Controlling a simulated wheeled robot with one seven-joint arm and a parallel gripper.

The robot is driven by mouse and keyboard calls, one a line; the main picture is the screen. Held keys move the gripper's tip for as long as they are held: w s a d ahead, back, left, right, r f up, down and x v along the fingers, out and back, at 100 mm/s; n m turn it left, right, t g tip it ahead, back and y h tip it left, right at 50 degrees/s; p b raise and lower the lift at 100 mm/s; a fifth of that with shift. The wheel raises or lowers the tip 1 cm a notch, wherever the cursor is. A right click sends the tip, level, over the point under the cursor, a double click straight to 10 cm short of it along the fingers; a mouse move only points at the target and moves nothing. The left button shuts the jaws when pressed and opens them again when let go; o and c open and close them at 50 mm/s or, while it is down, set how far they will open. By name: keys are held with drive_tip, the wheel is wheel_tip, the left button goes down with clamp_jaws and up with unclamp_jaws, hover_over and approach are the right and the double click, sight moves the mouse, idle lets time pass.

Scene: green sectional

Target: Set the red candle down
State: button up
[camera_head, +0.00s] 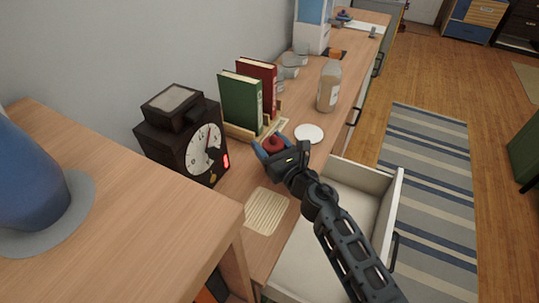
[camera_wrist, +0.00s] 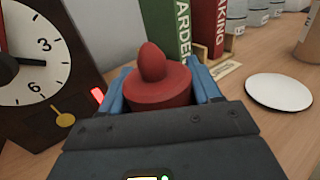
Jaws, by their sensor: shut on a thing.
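The red candle (camera_head: 274,143) is between the blue-tipped fingers of my gripper (camera_head: 272,152), over the counter in front of the books. In the wrist view the candle (camera_wrist: 157,82) is upright, with a rounded top on a wider round body. My gripper (camera_wrist: 160,92) is shut on it, one blue finger on each side. The candle's lower part is hidden behind the gripper body, so I cannot tell whether it touches the counter.
A dark clock (camera_head: 185,135) stands to the left and green (camera_head: 241,103) and red (camera_head: 257,84) books behind. A white disc (camera_head: 309,133) lies to the right, a ribbed mat (camera_head: 267,211) in front. A drawer (camera_head: 345,200) is open below my arm. A bottle (camera_head: 329,87) stands farther back.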

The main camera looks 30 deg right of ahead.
drive_tip(key=shift+f+b, duration=0.7)
drive_tip(key=shift+f, duration=0.65)
drive_tip(key=shift+f, duration=0.1)
drive_tip(key=shift+f, duration=0.1)
drive_tip(key=o, duration=1.2)
drive_tip(key=shift+o, duration=0.2)
drive_tip(key=shift+s+r, duration=0.15)
drive_tip(key=shift+r, duration=0.05)
drive_tip(key=s, duration=0.7)
drive_tip(key=s+d, duration=0.1)
drive_tip(key=s, duration=0.3)
drive_tip(key=shift+s, duration=0.35)
